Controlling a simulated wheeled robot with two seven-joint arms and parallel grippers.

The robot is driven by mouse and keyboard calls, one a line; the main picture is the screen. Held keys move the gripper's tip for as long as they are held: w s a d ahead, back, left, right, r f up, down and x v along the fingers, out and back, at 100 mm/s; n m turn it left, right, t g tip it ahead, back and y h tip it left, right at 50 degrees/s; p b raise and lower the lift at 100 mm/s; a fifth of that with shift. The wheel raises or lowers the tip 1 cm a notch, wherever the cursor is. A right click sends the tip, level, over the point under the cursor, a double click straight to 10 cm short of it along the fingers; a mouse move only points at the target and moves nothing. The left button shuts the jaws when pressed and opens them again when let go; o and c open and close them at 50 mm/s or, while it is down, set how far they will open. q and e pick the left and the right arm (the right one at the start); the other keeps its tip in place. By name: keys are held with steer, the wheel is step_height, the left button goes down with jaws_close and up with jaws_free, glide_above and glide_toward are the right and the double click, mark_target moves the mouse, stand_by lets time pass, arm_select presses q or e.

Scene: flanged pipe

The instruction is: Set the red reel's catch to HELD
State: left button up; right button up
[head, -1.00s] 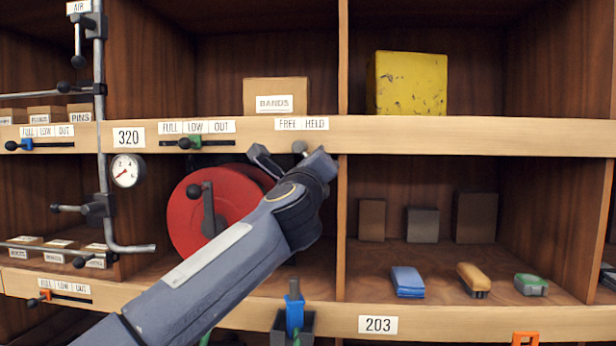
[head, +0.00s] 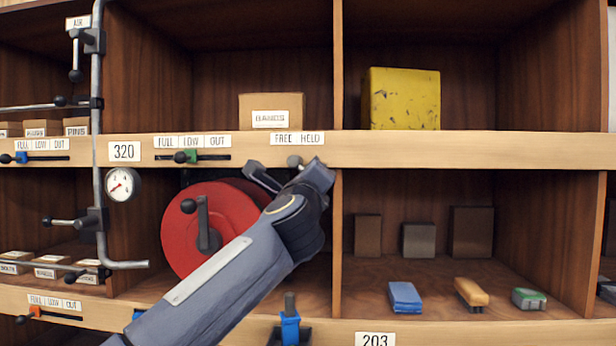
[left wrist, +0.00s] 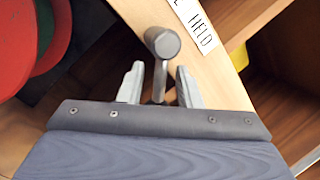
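The red reel (head: 190,232) with its dark crank stands in the lower left bay; it shows partly at the left edge of the left wrist view (left wrist: 12,40). The catch is a grey round-ended lever (head: 294,161) at the shelf edge under the FREE HELD label (head: 297,139). Its knob lies below the label's middle, nearer FREE. My left gripper (head: 290,174) is at the catch with fingers apart. In the left wrist view the catch knob (left wrist: 162,42) stands between the open fingers (left wrist: 158,85), with gaps visible on both sides. My right gripper is out of view.
A BANDS box (head: 272,111) and yellow block (head: 404,98) stand on the shelf above. A vertical partition (head: 337,220) is close right of my gripper. A pipe (head: 98,180) with a gauge (head: 122,184) is at left. A blue-topped item (head: 290,328) sits low in front.

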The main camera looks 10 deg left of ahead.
arm_select(q)
steer(key=shift+s, duration=0.1)
steer(key=b+v, duration=0.3)
steer(key=v, duration=0.4)
steer(key=shift+s, duration=0.3)
steer(key=shift+f, duration=0.1)
